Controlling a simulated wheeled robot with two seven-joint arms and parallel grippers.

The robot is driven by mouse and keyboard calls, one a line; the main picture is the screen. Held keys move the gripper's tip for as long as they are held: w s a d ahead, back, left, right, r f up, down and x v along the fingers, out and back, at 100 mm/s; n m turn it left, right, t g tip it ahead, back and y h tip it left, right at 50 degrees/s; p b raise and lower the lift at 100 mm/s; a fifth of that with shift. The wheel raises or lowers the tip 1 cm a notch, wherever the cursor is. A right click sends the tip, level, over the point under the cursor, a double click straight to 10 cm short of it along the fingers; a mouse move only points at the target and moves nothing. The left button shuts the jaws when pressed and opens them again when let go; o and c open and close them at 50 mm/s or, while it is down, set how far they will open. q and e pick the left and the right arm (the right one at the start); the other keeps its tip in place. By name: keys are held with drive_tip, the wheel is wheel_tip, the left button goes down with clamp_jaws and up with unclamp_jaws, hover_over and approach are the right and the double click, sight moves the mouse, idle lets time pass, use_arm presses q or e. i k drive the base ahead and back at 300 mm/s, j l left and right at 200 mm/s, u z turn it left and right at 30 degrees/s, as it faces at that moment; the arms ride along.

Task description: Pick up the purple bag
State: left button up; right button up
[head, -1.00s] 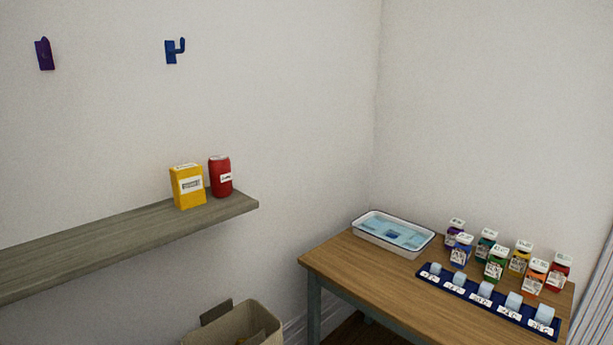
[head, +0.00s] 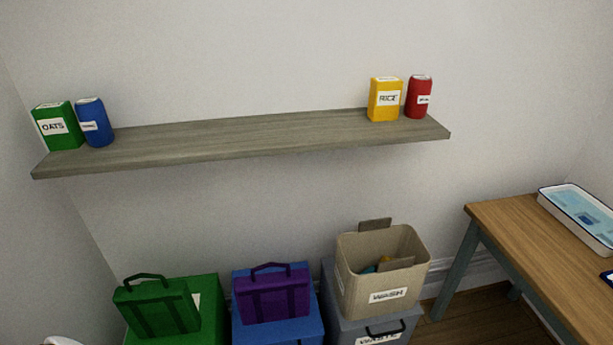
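The purple bag (head: 272,295) stands upright on a blue box (head: 280,331) at the lower middle of the head view. Its handle arches up on top. A green bag (head: 158,307) stands to its left on a green box (head: 208,297), and a beige wash basket is to its right. Neither of my grippers can be made out in the head view.
The wash basket (head: 386,294) sits on a grey box (head: 335,312) marked waste. A wooden shelf (head: 250,135) above carries boxes and cans at both ends. A wooden table (head: 535,240) with a white tray (head: 580,220) stands at right.

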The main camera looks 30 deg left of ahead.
sight(285, 294)
drive_tip(key=u, duration=1.25)
